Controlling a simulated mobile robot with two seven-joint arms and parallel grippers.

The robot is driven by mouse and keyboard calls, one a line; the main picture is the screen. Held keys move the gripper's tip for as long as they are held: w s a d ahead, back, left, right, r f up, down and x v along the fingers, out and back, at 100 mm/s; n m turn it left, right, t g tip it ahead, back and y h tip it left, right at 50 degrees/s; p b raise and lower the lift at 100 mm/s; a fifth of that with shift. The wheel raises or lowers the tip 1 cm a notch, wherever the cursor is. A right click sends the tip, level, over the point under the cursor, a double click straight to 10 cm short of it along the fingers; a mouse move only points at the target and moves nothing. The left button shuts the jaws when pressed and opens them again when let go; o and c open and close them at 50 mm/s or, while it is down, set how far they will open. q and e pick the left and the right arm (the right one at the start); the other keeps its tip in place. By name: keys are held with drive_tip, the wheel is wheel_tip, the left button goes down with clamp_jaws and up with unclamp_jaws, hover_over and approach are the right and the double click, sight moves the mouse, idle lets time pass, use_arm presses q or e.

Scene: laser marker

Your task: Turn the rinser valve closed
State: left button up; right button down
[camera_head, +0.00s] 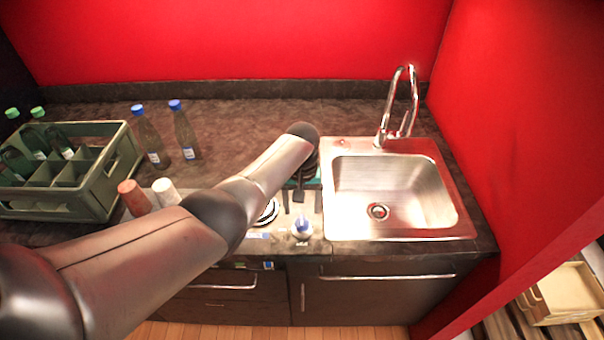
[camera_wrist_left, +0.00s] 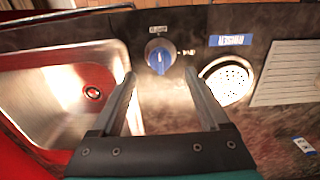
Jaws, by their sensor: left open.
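The rinser valve is a blue knob on a pale round base (camera_head: 302,227), set in the counter between the sink and the round rinser. In the left wrist view the blue knob (camera_wrist_left: 160,60) lies just beyond and between my fingertips, with small labels beside it. My left gripper (camera_head: 302,208) is open and points down toward the knob, with its dark fingers apart. The fingers (camera_wrist_left: 160,76) hold nothing, and I see no clear contact with the knob. My left arm hides part of the gripper in the head view. My right gripper is out of view.
The steel sink (camera_head: 391,195) with its tall faucet (camera_head: 411,100) is right of the valve. The perforated rinser (camera_wrist_left: 230,82) is beside the knob. The back counter is largely clear.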

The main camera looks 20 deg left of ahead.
sight(302, 219)
use_arm(q)
wheel_tip(302, 219, up, 10)
drive_tip(key=p, duration=0.1)
idle(0.6)
